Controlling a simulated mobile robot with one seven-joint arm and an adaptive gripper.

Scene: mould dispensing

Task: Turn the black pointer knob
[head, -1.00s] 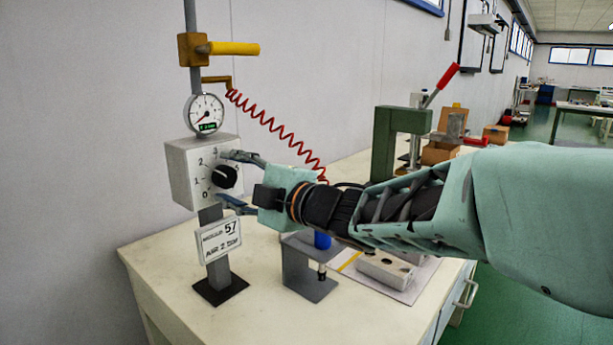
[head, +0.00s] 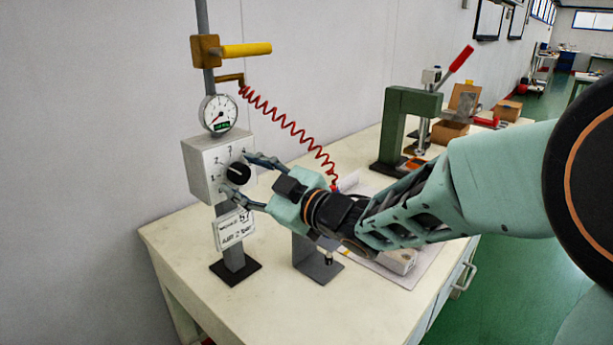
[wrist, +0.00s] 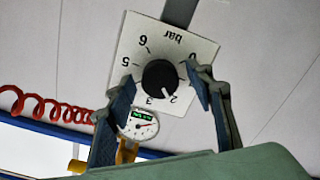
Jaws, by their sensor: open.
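The black pointer knob (head: 237,173) is on the front of a light grey box (head: 203,168) on a post. In the wrist view the knob (wrist: 159,77) sits on a white dial plate (wrist: 187,48) marked "bar", and its white pointer line points near the 2. My gripper (head: 239,175) is open, with one finger above and one below the knob in the head view. In the wrist view the gripper (wrist: 160,91) has its fingertips on either side of the knob, with gaps; contact is not visible.
A round gauge (head: 219,113) and a yellow-handled valve (head: 245,50) are above the box. A coiled red hose (head: 290,128) hangs beside it. A sign (head: 234,229) is below. A green press (head: 400,130) stands farther back on the table (head: 195,260).

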